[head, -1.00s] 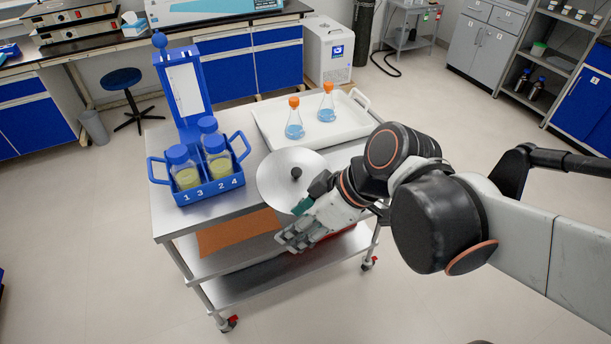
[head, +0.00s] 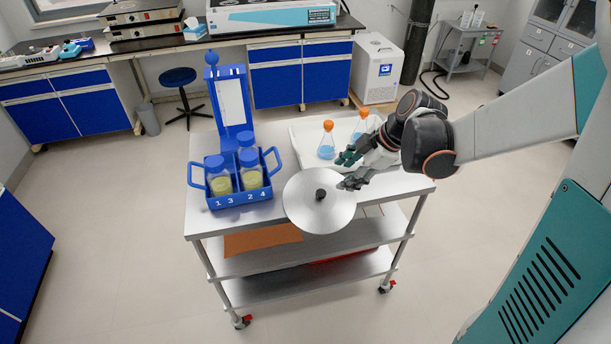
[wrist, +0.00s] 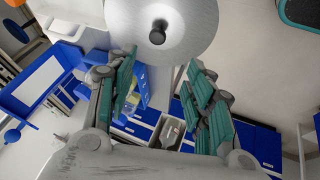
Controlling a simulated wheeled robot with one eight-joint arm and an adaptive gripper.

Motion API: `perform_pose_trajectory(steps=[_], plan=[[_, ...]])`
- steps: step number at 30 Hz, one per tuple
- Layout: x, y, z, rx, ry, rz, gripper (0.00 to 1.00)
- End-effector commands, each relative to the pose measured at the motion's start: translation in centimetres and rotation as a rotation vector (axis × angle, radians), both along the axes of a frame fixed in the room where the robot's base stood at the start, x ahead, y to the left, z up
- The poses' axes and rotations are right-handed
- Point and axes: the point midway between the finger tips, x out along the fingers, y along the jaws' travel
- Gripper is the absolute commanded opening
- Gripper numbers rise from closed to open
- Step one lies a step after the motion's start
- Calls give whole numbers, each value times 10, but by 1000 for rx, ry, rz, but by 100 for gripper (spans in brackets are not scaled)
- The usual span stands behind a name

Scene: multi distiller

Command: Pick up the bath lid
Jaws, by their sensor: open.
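The bath lid (head: 320,211) is a round silver disc with a dark knob in its middle. In the head view it lies at the front edge of the steel cart's top (head: 265,222), partly past the edge. My gripper (head: 350,170) is open, just behind and right of the lid's knob, with its fingers over the lid's far right rim. In the wrist view the lid (wrist: 190,30) and its knob show at the top, beyond the spread fingers of my gripper (wrist: 158,75). Nothing is between the fingers. Whether a finger touches the lid I cannot tell.
A blue carrier (head: 222,200) with lidded bottles stands left of the lid. A white tray (head: 305,147) with two orange-capped flasks of blue liquid stands behind it. A tall blue stand (head: 230,100) rises at the back left. The floor in front is clear.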

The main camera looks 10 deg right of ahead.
Motion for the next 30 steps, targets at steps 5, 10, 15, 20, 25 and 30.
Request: perform_pose_trajectory(steps=[5,10,15,20,25,30], plan=[[10,11,-28,-1,0,4,48],[22,22,-55,-1,0,3,48],[29,29,-70,-2,0,2,48],[31,31,-75,0,1,1,48],[40,35,-91,0,1,1,48],[51,43,-111,-1,0,2,48]])
